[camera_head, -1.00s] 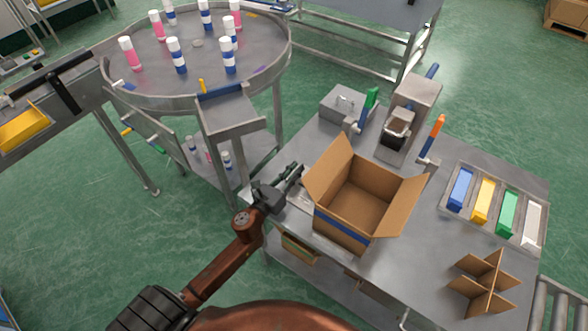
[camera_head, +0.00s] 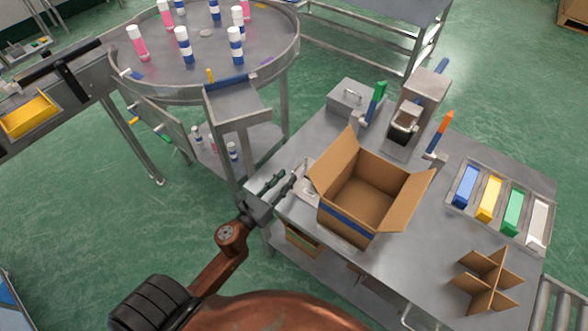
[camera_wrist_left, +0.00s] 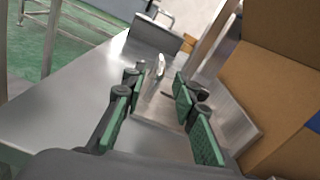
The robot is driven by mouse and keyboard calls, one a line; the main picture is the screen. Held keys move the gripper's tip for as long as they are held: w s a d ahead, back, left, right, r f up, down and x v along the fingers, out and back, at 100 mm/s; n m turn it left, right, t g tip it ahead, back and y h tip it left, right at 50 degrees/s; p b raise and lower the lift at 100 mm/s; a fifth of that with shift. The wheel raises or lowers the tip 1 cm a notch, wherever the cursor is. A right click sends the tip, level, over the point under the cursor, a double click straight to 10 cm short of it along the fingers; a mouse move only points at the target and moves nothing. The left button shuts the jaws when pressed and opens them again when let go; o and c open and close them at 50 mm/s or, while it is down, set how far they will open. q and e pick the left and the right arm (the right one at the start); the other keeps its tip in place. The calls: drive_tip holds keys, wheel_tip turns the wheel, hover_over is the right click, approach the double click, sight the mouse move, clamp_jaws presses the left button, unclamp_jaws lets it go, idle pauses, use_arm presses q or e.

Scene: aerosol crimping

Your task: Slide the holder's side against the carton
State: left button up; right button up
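The carton (camera_head: 346,222) is an open, empty brown box with a blue band, flaps spread, on the steel table. It also shows at the right of the left wrist view (camera_wrist_left: 275,85). A small grey metal piece, apparently the holder (camera_head: 309,186), lies at the carton's left side; the gripper and a flap partly cover it. In the left wrist view its flat plate (camera_wrist_left: 226,108) reaches close to the carton; I cannot tell whether they touch. My left gripper (camera_head: 284,178) is open, with green-padded fingers (camera_wrist_left: 160,112) apart over the metal piece, holding nothing visible. My right gripper is out of view.
The steel table (camera_head: 345,268) also carries a crimping machine (camera_head: 408,120), a tray of coloured blocks (camera_head: 497,208) and a cardboard divider (camera_head: 487,280). A round table (camera_head: 205,70) with several bottles stands at the back left. Bare tabletop lies in front of the carton.

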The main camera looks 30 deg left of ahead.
use_arm(q)
drive_tip(key=shift+s+a, duration=0.15)
drive_tip(key=shift+s, duration=1.3)
